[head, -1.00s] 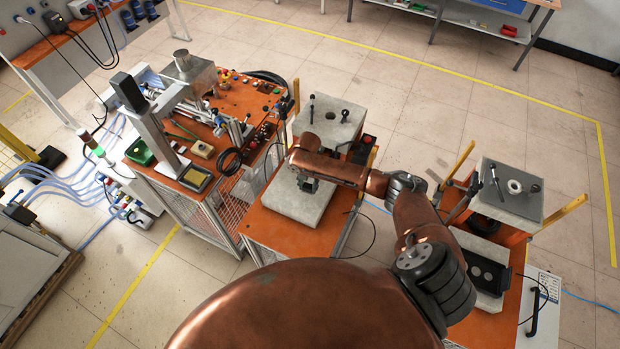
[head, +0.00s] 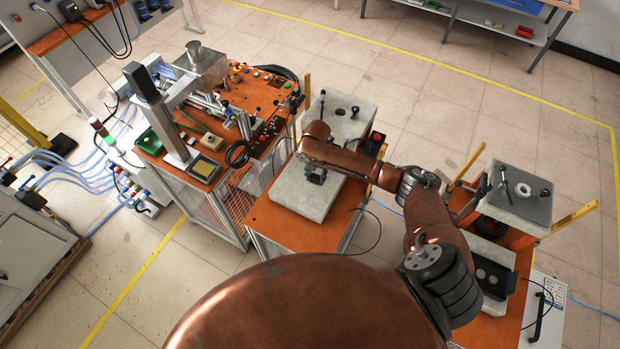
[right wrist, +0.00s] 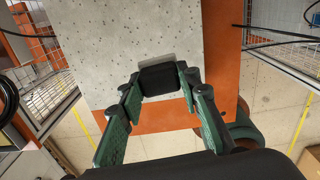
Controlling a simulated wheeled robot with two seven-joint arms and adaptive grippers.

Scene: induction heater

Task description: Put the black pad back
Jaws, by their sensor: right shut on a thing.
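The black pad (right wrist: 162,79) is a small dark block with rounded edges. In the right wrist view it sits between the fingertips of my right gripper (right wrist: 158,84), which is shut on it. The head view shows this gripper (head: 316,174) over the speckled grey slab (head: 292,204) on the middle orange table. The slab also shows behind the pad in the right wrist view (right wrist: 105,40). I cannot tell whether the pad touches the slab. My arm partly hides this spot in the head view. My left gripper is not in view.
A grey block with a hole (head: 340,118) stands behind the slab. An orange bench with a press and controls (head: 245,95) is to the left. A second station with a grey top (head: 518,200) is to the right. Tiled floor lies between and behind them.

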